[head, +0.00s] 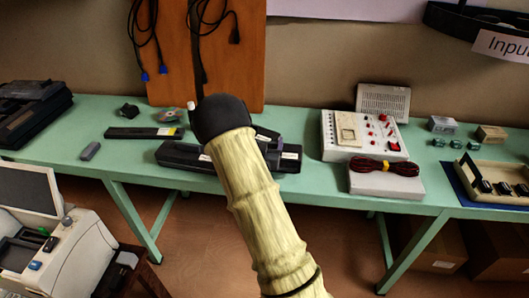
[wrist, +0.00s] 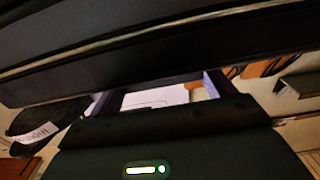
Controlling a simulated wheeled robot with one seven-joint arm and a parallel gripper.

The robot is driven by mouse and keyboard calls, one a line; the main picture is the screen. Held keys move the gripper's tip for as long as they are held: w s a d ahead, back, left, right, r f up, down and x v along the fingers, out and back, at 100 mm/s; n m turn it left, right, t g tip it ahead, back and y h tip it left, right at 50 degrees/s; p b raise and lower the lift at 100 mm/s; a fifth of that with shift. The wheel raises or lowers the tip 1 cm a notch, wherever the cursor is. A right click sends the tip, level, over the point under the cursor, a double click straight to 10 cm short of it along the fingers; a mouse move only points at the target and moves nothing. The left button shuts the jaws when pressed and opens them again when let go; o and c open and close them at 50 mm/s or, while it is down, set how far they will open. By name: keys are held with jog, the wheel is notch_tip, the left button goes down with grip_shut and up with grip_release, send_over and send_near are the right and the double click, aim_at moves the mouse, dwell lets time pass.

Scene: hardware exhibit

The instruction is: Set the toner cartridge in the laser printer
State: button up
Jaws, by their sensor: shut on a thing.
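A long dark bar, which looks like the toner cartridge (wrist: 150,45), spans the top of the wrist view. My gripper (wrist: 162,86) is shut on it, with its two fingers reaching up to its lower edge. In the head view my arm hides most of the gripper. A long black cartridge-like body (head: 180,155) shows on both sides of the arm at the green table's front; I cannot tell whether it is touching the table. A pale machine with a raised lid, likely the laser printer (head: 75,252), stands at lower left, its inside partly visible.
The green table (head: 80,143) also bears a flat black piece with a yellow end (head: 145,132), a black machine (head: 35,108), a white control box (head: 350,148), red-black cable on a pale box (head: 385,182) and a tray (head: 490,185). Floor shows between table and printer.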

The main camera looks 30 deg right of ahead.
jog(key=shift+s+a+f, duration=0.1)
jog(key=shift+f, duration=0.2)
notch_tip(320, 180, down, 4)
jog(key=shift+r, duration=0.25)
jog(key=shift+f, duration=0.1)
jog(key=o, duration=2)
jog(key=shift+c, duration=0.2)
jog(key=shift+r, duration=0.2)
jog(key=b+v, duration=0.1)
jog(key=v, duration=1.1)
jog(key=shift+b, duration=0.35)
